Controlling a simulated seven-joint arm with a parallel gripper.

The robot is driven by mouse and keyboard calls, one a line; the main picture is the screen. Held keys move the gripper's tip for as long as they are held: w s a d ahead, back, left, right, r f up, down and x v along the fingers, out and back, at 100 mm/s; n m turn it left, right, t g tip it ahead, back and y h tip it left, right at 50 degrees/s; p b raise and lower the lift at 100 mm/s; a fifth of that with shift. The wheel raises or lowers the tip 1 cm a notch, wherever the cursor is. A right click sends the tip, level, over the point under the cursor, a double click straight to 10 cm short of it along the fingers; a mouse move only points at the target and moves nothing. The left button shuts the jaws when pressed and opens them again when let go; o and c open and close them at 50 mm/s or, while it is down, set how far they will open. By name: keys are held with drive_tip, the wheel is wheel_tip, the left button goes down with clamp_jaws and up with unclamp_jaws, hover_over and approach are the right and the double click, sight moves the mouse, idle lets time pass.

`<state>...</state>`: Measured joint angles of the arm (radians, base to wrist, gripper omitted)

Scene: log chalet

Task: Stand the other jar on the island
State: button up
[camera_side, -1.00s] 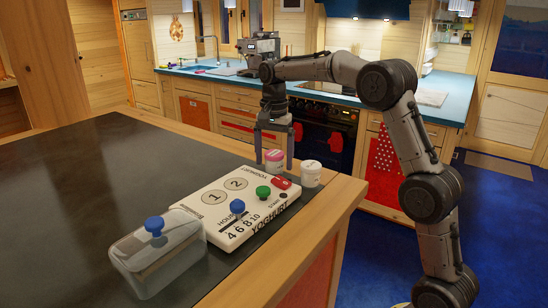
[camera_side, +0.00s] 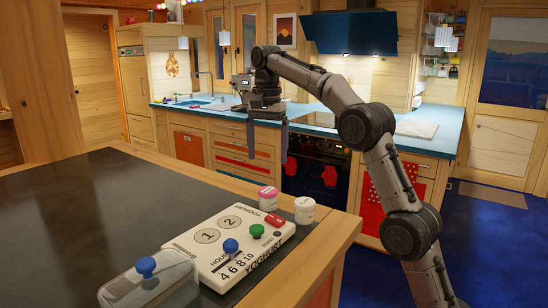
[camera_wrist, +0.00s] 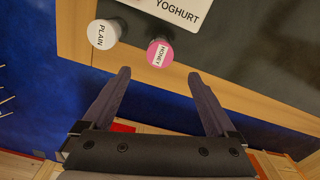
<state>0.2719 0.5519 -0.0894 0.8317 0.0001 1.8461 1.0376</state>
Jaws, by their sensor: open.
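The pink-lidded jar (camera_side: 268,197) stands upright on the island (camera_side: 95,195), beside the yoghurt maker (camera_side: 228,245). In the wrist view its lid (camera_wrist: 159,53) reads HONEY. The white-lidded jar (camera_side: 304,209) stands upright close to its right, near the island's wooden edge; its lid (camera_wrist: 102,34) reads PLAIN in the wrist view. My gripper (camera_side: 267,157) is open and empty, with its fingers pointing down, above and clear of the jars. In the wrist view the pink lid lies just beyond the gap between the fingertips (camera_wrist: 160,75).
A clear box with a blue knob (camera_side: 146,268) stands left of the yoghurt maker. The maker carries a blue knob, a green knob and a red part. The dark island top to the left is bare. A blue kitchen counter (camera_side: 415,145) and oven stand behind.

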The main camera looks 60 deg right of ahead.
drive_tip(key=s+a+r+n+t, duration=0.1)
drive_tip(key=s+a+n, duration=0.3)
drive_tip(key=s, duration=0.2)
drive_tip(key=s+a+n+t, duration=0.2)
drive_tip(key=s+a+n, duration=0.15)
drive_tip(key=s, duration=0.35)
drive_tip(key=s+a+f+n+t, duration=0.1)
drive_tip(key=s+a+f+n, duration=0.1)
drive_tip(key=s+f, duration=0.4)
drive_tip(key=s+a+f+n+t, duration=0.1)
drive_tip(key=s+a+f+n, duration=0.2)
drive_tip(key=s, duration=0.7)
wheel_tip(320, 180, down, 4)
drive_tip(key=shift+s+a+f+n+t, duration=0.15)
drive_tip(key=shift+s+f+n+t, duration=0.15)
drive_tip(key=shift+n, duration=0.95)
